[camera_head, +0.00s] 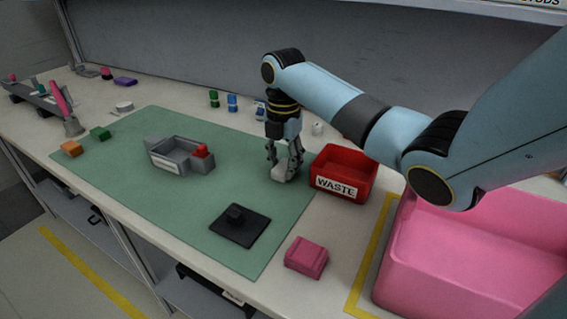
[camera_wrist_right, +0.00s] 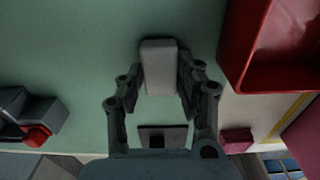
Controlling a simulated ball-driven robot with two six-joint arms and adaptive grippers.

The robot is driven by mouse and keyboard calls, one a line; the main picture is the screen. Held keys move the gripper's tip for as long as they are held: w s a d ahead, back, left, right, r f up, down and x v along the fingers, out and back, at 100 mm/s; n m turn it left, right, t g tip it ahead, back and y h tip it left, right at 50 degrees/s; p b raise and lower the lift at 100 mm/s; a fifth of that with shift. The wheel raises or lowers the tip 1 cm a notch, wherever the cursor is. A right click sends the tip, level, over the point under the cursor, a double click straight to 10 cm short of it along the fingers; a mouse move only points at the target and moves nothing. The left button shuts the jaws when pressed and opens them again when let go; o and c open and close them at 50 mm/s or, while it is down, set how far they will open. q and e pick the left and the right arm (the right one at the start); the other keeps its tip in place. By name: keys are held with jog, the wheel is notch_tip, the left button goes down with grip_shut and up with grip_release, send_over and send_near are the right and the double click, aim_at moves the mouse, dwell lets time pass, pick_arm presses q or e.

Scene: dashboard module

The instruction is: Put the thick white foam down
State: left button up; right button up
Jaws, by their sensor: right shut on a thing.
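The thick white foam (camera_head: 280,172) is a pale block at the right side of the green mat (camera_head: 130,190). My right gripper (camera_head: 285,168) is shut on it, with fingers pointing down just left of the red waste bin. In the right wrist view the foam (camera_wrist_right: 160,67) sits between the two fingers of the gripper (camera_wrist_right: 161,85) and sticks out past their tips. I cannot tell whether its underside touches the mat. My left gripper is in neither view.
The red bin labelled WASTE (camera_head: 341,174) stands close on the right. A grey tray with a red block (camera_head: 178,157) is on the mat. A black plate (camera_head: 240,225) lies nearer, with a pink block (camera_head: 306,257) and large pink bin (camera_head: 470,250) to the right. The mat between tray and plate is clear.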

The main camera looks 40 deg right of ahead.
aim_at(283, 166)
jog(key=shift+f, duration=0.15)
jog(key=o, duration=0.7)
jog(key=shift+o, duration=0.2)
notch_tip(283, 166, up, 12)
jog(key=p, duration=0.1)
dwell(0.6)
